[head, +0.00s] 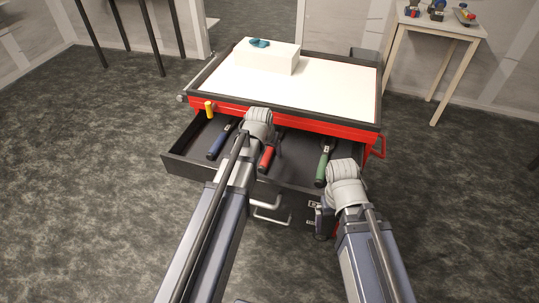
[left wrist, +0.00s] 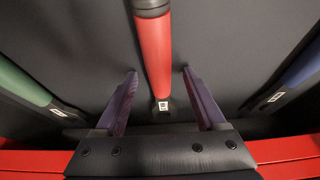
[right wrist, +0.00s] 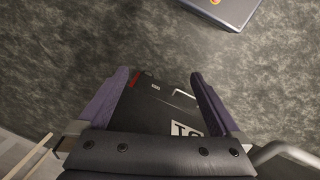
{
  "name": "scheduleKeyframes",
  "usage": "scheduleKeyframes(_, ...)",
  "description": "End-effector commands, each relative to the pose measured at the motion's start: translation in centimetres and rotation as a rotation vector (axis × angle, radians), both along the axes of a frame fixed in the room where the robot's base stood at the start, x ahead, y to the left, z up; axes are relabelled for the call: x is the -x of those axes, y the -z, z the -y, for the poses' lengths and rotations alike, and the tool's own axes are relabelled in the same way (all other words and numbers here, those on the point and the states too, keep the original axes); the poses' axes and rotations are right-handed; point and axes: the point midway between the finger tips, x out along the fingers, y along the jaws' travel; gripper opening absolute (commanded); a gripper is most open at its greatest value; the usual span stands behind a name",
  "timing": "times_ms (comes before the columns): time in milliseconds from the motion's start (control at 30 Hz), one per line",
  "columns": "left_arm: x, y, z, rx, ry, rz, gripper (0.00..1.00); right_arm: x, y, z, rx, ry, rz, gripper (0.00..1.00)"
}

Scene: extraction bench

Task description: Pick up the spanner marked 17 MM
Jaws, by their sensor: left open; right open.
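Three long-handled tools lie in the open drawer (head: 175,167): one blue (head: 219,141), one red (head: 266,158) and one green (head: 321,168). In the left wrist view the red tool (left wrist: 153,50) has a small white tag, too small to read; the green tool (left wrist: 22,85) and blue tool (left wrist: 300,72) lie to either side. I cannot tell which is marked 17 MM. My left gripper (left wrist: 158,76) is open, its fingers on either side of the red handle, not closed on it. My right gripper (right wrist: 158,76) is open and empty, outside the drawer's front right.
The red cart has a white top (head: 320,85) carrying a white box (head: 268,58) with a teal object (head: 259,43). A yellow item (head: 209,109) stands at the drawer's back left. A side table (head: 440,25) with small items stands at the back right. Carpet around is clear.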

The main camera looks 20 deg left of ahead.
Motion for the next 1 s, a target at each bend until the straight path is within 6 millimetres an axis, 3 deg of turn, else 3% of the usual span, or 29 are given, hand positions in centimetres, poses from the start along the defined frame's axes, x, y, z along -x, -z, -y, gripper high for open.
scheduleKeyframes(67, 0.02, -0.09, 0.01, 0.000, 0.000, 0.000, 0.72, 0.00, -0.09, 0.00, 0.000, 0.000, 0.000, 1.00)
scheduleKeyframes(700, 0.03, -0.09, 0.00, 0.000, 0.000, 0.000, 0.00, 0.00, -0.08, 0.00, 0.000, 0.000, 0.000, 1.00)
scheduleKeyframes(1000, 0.03, -0.09, 0.00, 0.000, 0.000, 0.000, 0.00, 0.00, -0.08, 0.00, 0.000, 0.000, 0.000, 1.00)
